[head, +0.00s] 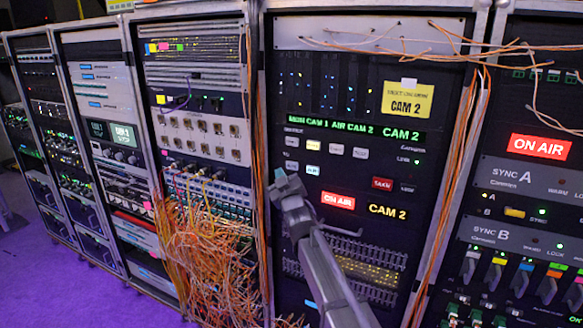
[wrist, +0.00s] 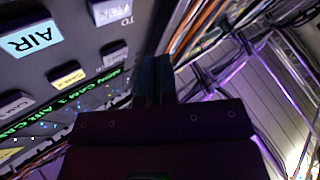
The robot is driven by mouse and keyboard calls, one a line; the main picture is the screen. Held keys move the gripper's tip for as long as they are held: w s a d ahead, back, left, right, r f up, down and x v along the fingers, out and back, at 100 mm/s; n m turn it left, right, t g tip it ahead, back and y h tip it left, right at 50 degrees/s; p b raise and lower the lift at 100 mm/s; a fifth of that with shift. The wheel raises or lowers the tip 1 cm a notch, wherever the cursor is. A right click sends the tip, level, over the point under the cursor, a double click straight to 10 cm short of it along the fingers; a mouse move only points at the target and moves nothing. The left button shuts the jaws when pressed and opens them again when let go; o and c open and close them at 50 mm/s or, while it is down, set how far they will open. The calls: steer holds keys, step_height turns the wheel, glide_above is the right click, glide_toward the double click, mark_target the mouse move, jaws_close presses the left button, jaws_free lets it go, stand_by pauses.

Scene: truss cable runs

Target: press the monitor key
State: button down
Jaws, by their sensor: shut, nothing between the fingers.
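The monitor key looks to be the unlit, pale key left of the lit AIR key on the dark panel (head: 340,215); in the wrist view this key (wrist: 110,11) is at the top, its lettering upside down and hard to read. The lit pale-blue AIR key (wrist: 30,42) is left of it there, and shows in the head view (head: 312,170). My gripper (head: 281,175) is shut and empty, close to the left end of the key rows. In the wrist view its fingers (wrist: 153,80) are right of the keys; contact is not visible.
A green-lettered display strip (head: 340,127) runs above the keys. A red ON AIR light (head: 338,201) and a red TAKE key (head: 382,184) are nearby. Orange cables (head: 205,240) bunch at the left rack, and more hang along the panel's right edge (head: 455,150).

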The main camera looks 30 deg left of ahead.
mark_target(288, 169)
steer(key=shift+w+a, duration=0.15)
steer(key=shift+w, duration=1.8)
steer(key=shift+w, duration=0.1)
stand_by(0.4)
steer(key=shift+w, duration=0.3)
steer(key=shift+w, duration=0.45)
stand_by(0.6)
steer(key=shift+s, duration=0.85)
steer(key=s, duration=0.5)
steer(key=shift+d, duration=0.25)
